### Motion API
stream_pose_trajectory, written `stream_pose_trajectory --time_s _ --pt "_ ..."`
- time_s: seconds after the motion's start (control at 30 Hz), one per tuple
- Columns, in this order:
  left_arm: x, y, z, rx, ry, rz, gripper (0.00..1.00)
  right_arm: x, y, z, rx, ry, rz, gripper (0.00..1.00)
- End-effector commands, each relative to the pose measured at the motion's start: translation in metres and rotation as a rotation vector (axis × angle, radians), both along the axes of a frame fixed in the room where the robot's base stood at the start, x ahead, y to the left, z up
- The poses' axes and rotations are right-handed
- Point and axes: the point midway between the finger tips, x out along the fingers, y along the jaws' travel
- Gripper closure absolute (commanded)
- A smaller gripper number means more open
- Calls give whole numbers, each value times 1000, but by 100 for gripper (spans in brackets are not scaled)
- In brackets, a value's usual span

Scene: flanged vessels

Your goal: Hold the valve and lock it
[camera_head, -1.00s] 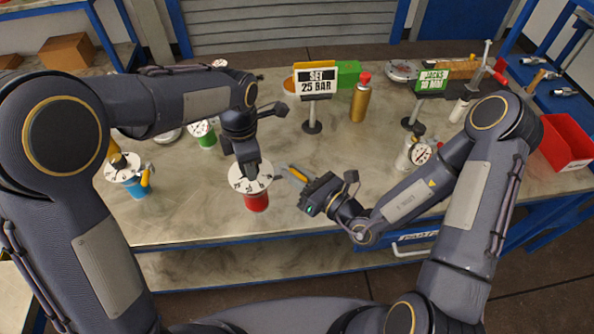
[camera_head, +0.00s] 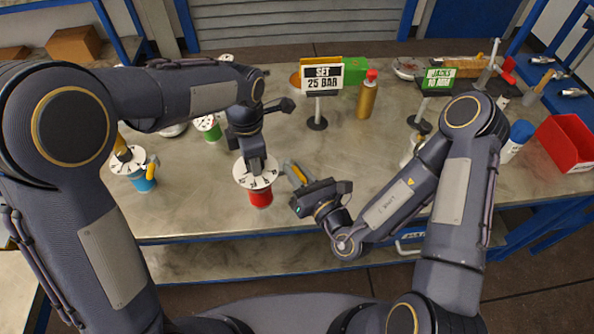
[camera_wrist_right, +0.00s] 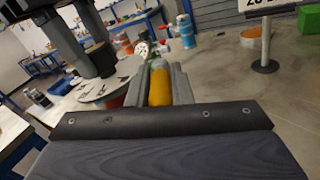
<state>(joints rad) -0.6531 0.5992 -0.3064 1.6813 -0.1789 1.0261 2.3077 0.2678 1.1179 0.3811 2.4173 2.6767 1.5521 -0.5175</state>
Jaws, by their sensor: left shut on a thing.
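The red flanged vessel (camera_head: 260,197) stands upright near the table's front edge, with a white marked disc (camera_head: 247,181) on top. My left gripper (camera_head: 256,168) reaches down onto the disc's centre and is shut on the valve part there, which its fingers hide. My right gripper (camera_head: 296,178) is to the right of this vessel. Its fingers lie along both sides of a yellow handle (camera_wrist_right: 160,82), which fills the gap between them in the right wrist view. The handle also shows in the head view (camera_head: 298,172), apart from the red vessel.
A blue vessel (camera_head: 144,180) with a yellow lever stands at left, a green one (camera_head: 211,134) behind. A "SET 25 BAR" sign (camera_head: 322,78), gold bottle (camera_head: 367,98) and another sign (camera_head: 440,78) stand farther back. A red bin (camera_head: 567,143) is at right.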

Motion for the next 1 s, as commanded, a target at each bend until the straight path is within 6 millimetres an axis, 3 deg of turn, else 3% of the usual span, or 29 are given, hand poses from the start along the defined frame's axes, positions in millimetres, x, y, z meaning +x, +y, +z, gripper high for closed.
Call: stream_pose_trajectory --time_s 0.17,0.67,1.0 --pt "0 0 1 -1 -1 0 100 0 0 1 1 -1 1 60" --pt "1 -1 2 -4 -5 1 100 1 -1 0 1 2 17 60" --pt "1 -1 2 -4 -4 1 100 9 -10 1 1 -6 257 60"
